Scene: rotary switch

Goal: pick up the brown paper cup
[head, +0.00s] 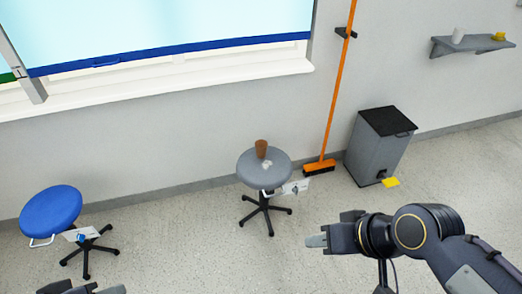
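The brown paper cup (261,148) stands upright on the round grey seat of a wheeled stool (280,170) near the wall. A small white object (267,164) lies on the seat in front of it. My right gripper (317,238) is in front of and to the right of the stool, well apart from the cup; its finger gap does not show clearly. Only the top of my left gripper (82,289) shows at the bottom left edge, far from the cup; the rest is cut off.
A blue stool (52,212) stands at the left. A wall shelf (470,46) hangs upper right. Floor between the stools is clear.

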